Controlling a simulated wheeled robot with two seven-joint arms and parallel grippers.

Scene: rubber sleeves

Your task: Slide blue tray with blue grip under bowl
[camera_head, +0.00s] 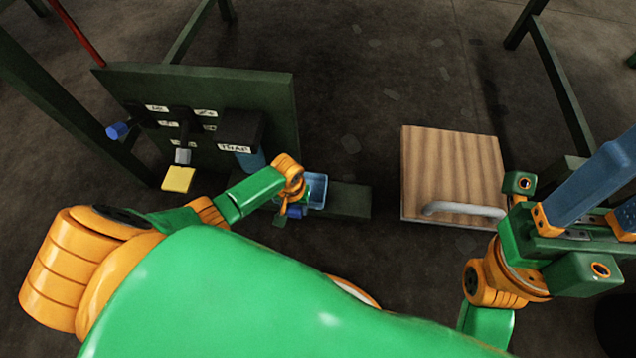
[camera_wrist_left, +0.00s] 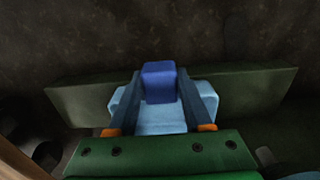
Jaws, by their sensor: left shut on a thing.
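The light blue tray (camera_head: 317,187) is at the left end of the visible part of a low dark green ledge (camera_head: 347,201), and it also shows in the left wrist view (camera_wrist_left: 165,122). Its darker blue grip (camera_wrist_left: 159,82) is between the fingers of my left gripper (camera_head: 296,208), which is shut on it. I cannot tell whether the tray rests on the ledge. A blue bowl-like cylinder (camera_head: 251,160) hangs under the dark box marked TRAP, left of the tray and apart from it. My right gripper (camera_head: 607,203) is open and empty at the right edge, its fingertips partly cut off.
A dark green panel (camera_head: 270,95) carries labelled fittings, with a blue knob (camera_head: 117,131) and a yellow block (camera_head: 178,179). A wooden board (camera_head: 450,165) with a pale handle (camera_head: 462,209) lies near my right gripper. Dark frame posts stand on both sides. Open floor lies between panel and board.

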